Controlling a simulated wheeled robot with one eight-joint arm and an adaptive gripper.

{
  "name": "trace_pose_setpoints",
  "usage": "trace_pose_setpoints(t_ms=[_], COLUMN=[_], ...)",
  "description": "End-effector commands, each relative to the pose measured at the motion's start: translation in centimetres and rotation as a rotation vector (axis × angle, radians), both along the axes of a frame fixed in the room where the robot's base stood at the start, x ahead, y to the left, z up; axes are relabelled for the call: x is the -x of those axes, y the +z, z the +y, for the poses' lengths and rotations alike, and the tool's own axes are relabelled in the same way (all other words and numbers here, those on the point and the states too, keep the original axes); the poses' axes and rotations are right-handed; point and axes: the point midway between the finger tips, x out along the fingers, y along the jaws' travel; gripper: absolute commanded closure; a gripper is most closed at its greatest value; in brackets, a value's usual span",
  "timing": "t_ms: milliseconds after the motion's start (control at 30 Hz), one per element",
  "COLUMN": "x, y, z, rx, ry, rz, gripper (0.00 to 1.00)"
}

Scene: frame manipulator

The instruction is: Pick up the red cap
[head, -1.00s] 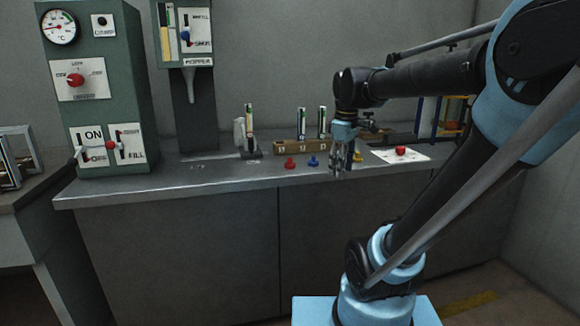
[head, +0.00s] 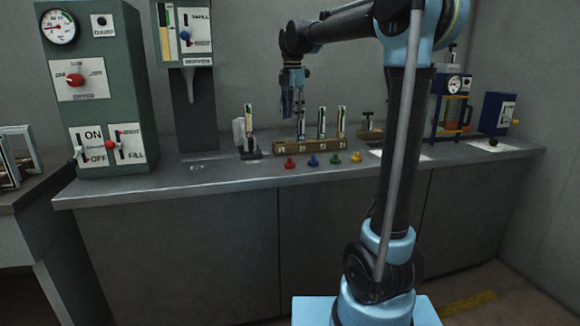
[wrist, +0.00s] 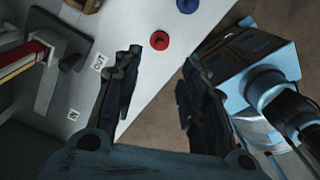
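The red cap (head: 290,162) sits on the grey bench top near its front edge, at the left end of a row of coloured caps. In the wrist view the red cap (wrist: 159,40) shows beyond the fingertips, roughly between their lines. My gripper (head: 293,112) hangs fingers-down above the bench, higher than the cap and apart from it. In the wrist view my gripper (wrist: 160,65) has its two fingers spread, with nothing between them.
Blue (head: 313,160), green (head: 337,158) and yellow (head: 356,156) caps lie to the right. A wooden rack (head: 324,147) with upright tubes stands behind the caps. A tube stand (head: 248,153) is to the left.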

Motion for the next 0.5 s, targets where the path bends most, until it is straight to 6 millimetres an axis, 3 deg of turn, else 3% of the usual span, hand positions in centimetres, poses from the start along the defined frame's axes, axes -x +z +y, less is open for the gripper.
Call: trace_pose_setpoints(t_ms=[500], x=[0.1], y=[-8.7], z=[0.1], rx=[0.0], ry=[0.0], rz=[0.0], gripper=[0.61])
